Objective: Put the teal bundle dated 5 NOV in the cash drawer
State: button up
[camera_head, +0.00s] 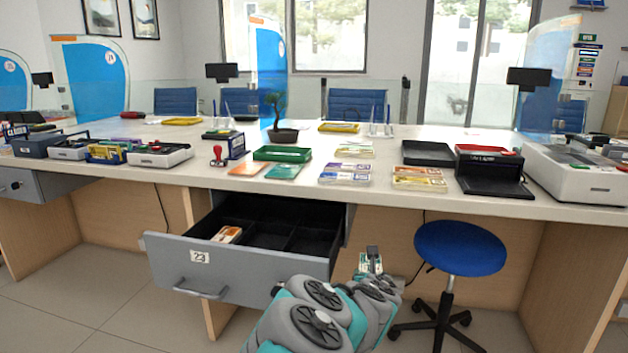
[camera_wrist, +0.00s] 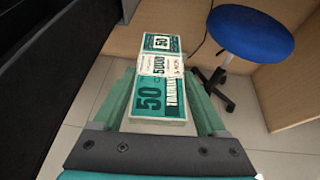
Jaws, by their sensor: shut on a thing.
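My gripper (camera_head: 372,262) is shut on a teal bundle (camera_wrist: 160,98) marked 50, with a pale band around its middle. The date on the band is too small to read surely. In the wrist view the gripper (camera_wrist: 160,75) has one finger on each side of the bundle. The cash drawer (camera_head: 213,263), labelled 23, is pulled open below the counter. It has a dark divided tray, with an orange bundle (camera_head: 227,235) in a left compartment. My gripper is right of the drawer, outside it, over the floor.
Another teal bundle (camera_head: 285,172) and an orange one (camera_head: 248,169) lie on the counter (camera_head: 390,187) near its front edge. Several purple and yellow bundles lie further right. A blue stool (camera_head: 460,248) stands right of my gripper. The drawer's middle and right compartments look empty.

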notch_tip(320, 180, down, 7)
jog(key=w+n+y, duration=0.1)
jog(key=y, duration=0.1)
jog(key=shift+d+f+n+t, duration=0.2)
jog(key=shift+d+n+t, duration=0.1)
jog(key=shift+d+n, duration=0.1)
jog(key=shift+r, duration=0.1)
